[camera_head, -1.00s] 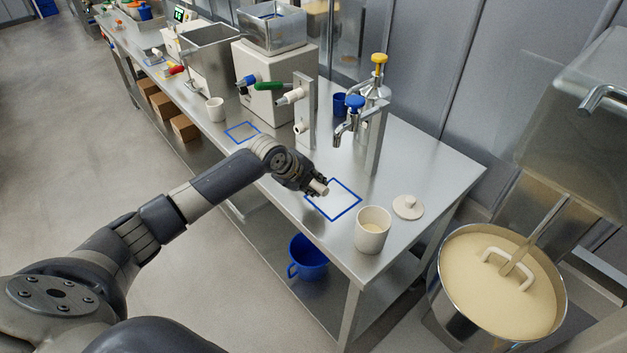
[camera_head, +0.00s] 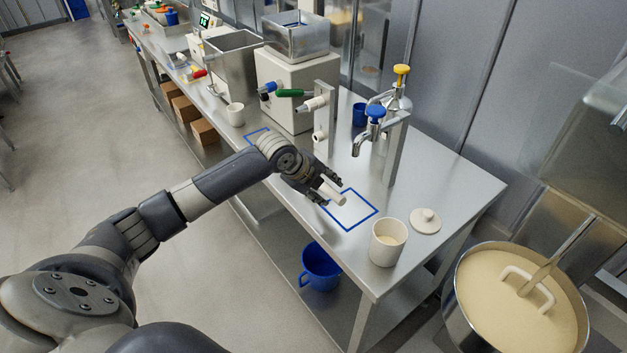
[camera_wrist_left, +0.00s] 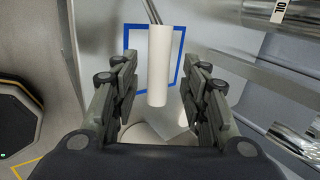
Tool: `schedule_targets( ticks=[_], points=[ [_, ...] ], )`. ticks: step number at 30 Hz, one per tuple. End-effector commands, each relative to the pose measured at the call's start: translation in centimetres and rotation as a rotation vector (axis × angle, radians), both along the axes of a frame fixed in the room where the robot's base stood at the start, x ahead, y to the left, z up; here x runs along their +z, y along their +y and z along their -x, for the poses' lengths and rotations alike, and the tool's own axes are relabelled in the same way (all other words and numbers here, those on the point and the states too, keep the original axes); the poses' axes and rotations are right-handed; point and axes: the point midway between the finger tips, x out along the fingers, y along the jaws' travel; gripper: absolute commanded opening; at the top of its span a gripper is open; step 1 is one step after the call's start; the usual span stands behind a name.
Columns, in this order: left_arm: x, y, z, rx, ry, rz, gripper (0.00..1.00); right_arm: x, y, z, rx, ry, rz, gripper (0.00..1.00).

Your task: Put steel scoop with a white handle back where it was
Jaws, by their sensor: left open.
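The steel scoop shows its white handle (camera_head: 332,193) beside my left gripper's fingers, over the near side of a blue-outlined square (camera_head: 350,210) on the steel table. In the left wrist view, the upright white handle (camera_wrist_left: 158,65) lies between the two spread fingers, with a gap on each side. A thin steel shaft (camera_wrist_left: 152,12) runs from it out of the picture; the scoop's bowl is not visible. My left gripper (camera_head: 324,192) is open, also in the left wrist view (camera_wrist_left: 160,90). I cannot tell whether the scoop rests on the table. My right gripper is not in view.
A white cup (camera_head: 388,243) and its lid (camera_head: 425,221) stand right of the square. Behind are a tap stand (camera_head: 388,150) and a white machine (camera_head: 290,95). A large pot (camera_head: 520,300) is at right. A blue bucket (camera_head: 320,268) is on the lower shelf.

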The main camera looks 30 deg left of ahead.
Motion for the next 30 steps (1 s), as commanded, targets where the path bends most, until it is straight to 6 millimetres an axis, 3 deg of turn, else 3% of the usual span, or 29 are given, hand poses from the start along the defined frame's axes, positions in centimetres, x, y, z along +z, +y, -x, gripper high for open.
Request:
schedule_targets(
  ticks=[13, 30],
  points=[
    [5.9, 1.4, 4.1, 0.0, 0.0, -0.001, 0.41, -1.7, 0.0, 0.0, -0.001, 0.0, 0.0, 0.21],
    [6.7, 1.5, 4.6, 0.001, 0.0, 0.001, 0.41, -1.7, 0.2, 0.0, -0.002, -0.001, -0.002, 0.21]
  ],
)
